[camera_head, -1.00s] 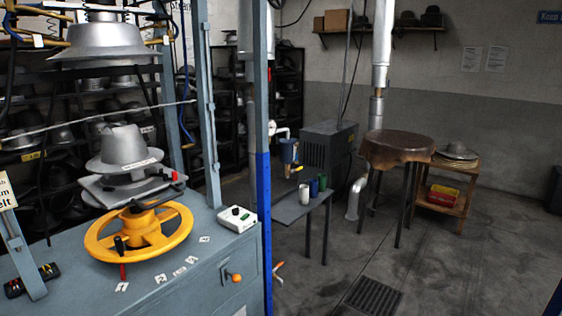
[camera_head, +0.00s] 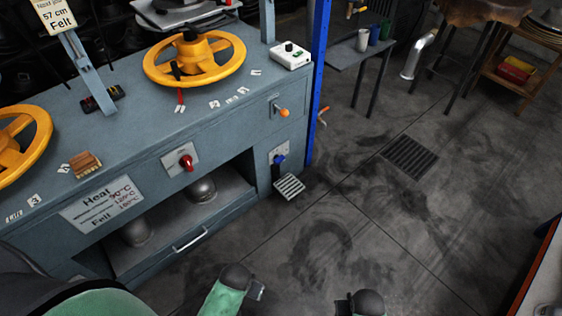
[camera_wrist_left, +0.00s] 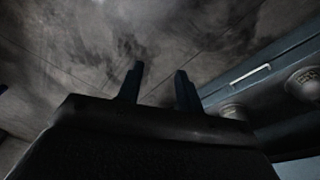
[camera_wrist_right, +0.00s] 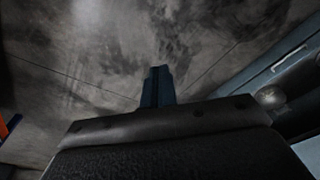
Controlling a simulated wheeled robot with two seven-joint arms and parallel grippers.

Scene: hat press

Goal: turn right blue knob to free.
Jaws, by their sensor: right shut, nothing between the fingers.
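The blue knob (camera_head: 279,159) sits on a small light plate at the right end of the blue-grey machine's front, above a small grated step. Its exact setting is too small to read. My left gripper shows in the left wrist view (camera_wrist_left: 160,85) with its two fingers apart and nothing between them. My right gripper shows in the right wrist view (camera_wrist_right: 158,86) with its fingers together and empty. Both grippers are away from the knob, with floor and the machine's lower front beyond them. In the head view parts of my arms show at the bottom edge.
A red knob (camera_head: 186,163) and an orange-tipped lever (camera_head: 282,112) are also on the machine front. A yellow handwheel (camera_head: 194,60) lies on top. The grated step (camera_head: 289,187) juts out below the knob. A blue post (camera_head: 319,80) stands right of it. The floor in front is clear.

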